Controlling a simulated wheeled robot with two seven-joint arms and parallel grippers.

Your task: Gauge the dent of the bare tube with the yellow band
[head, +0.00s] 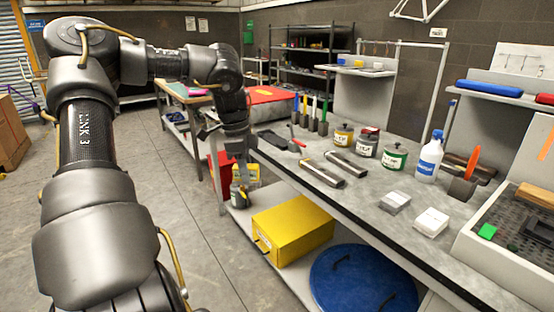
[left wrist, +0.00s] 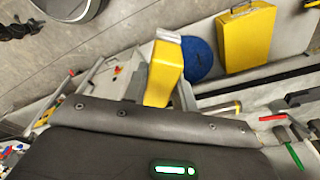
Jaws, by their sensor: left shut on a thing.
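My left gripper (head: 242,176) hangs at the left end of the workbench, beyond its edge and over the floor side. In the left wrist view its fingers (left wrist: 160,85) are shut on a yellow tool (left wrist: 163,66) with a pale silvery end. Two bare tubes lie on the bench: a front one (head: 322,174) and one behind it (head: 346,164). A tube with a yellow band near its end (left wrist: 220,109) shows in the left wrist view, apart from the gripper. No dent can be made out at this size. My right gripper is not in view.
White blocks (head: 431,222) lie in front. A yellow case (head: 293,229) and blue drum lid (head: 352,278) sit below.

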